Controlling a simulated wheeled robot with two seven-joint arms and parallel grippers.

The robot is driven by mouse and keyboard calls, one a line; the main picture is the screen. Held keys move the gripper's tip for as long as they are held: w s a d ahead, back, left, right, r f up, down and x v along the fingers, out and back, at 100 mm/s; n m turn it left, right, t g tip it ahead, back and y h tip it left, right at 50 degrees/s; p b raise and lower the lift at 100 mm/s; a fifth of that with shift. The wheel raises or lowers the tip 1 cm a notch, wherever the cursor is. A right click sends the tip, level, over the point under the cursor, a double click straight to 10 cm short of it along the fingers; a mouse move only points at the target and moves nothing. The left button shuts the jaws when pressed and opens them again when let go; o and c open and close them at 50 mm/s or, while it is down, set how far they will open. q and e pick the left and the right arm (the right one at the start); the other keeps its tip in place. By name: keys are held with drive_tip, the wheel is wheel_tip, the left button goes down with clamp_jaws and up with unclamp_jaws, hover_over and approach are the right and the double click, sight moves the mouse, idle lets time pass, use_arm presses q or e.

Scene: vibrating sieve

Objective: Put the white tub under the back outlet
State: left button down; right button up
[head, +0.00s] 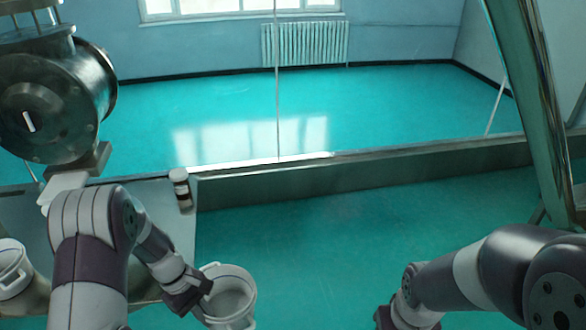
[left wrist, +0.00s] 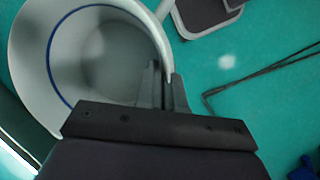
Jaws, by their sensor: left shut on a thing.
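A white tub (head: 238,318) hangs at the lower middle of the head view, open side up. My left gripper (head: 204,288) is shut on its rim, at the tub's left side. In the left wrist view the tub (left wrist: 36,75) shows its round mouth with a blue line inside, and the fingers (left wrist: 164,82) pinch the rim; its inside looks empty. My right gripper (head: 385,316) is at the bottom edge, partly cut off, and its fingers cannot be made out. I cannot clearly make out the back outlet.
A second white tub (head: 12,268) stands at the far left. A metal machine with a round housing (head: 55,95) rises behind my left arm. A small jar (head: 181,188) is at the metal surface's edge. Green floor (head: 310,240) lies open right of the held tub.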

sight(217, 329)
use_arm(q)
drive_tip(key=f, duration=0.1)
drive_tip(key=f+b, duration=0.1)
drive_tip(key=f, duration=0.1)
drive_tip(key=shift+w+d, duration=0.15)
drive_tip(key=shift+d, duration=0.25)
drive_tip(key=shift+d+f+m+g, duration=0.2)
drive_tip(key=shift+d+m+g, duration=0.1)
drive_tip(key=shift+m, duration=0.5)
drive_tip(key=m+g+y, duration=0.1)
drive_tip(key=m, duration=0.2)
drive_tip(key=shift+r, duration=0.2)
drive_tip(key=shift+a, duration=0.15)
